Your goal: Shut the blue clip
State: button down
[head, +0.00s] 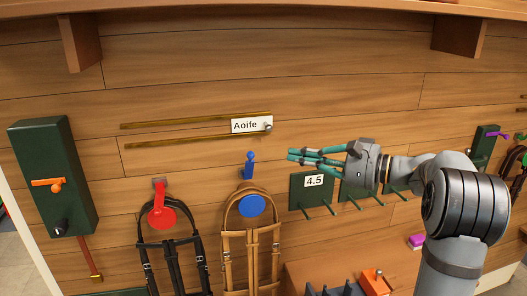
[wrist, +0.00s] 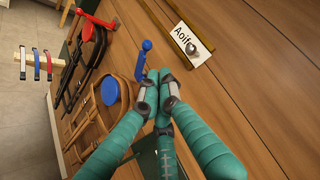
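The blue clip has a lever (head: 249,165) standing upright on the wall, its rounded knob up, above a blue disc (head: 252,205) at the top of the tan harness (head: 250,240). The lever is raised clear of the disc. In the wrist view the lever (wrist: 142,65) is just beyond my fingertips and the disc (wrist: 110,92) is to its lower left. My gripper (head: 291,155) is to the right of the lever, teal fingers pointing left, with a gap between. In the wrist view its fingertips (wrist: 160,95) are drawn together with nothing seen between them.
A red clip (head: 160,212) on the black harness has its lever down over its disc. An "Aoife" name plate (head: 247,126) on brass rails is above the blue clip. Green pegged "4.5" panel (head: 314,182) is below my fingers. A green box (head: 55,175) is far left.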

aim_at(249, 166)
jog(key=p+x, duration=0.4)
jog(key=x, duration=0.6)
jog(key=shift+f, duration=0.2)
dwell(0.3)
jog(key=b, duration=0.3)
jog(key=shift+s+f, duration=0.2)
jog(key=shift+s, duration=0.05)
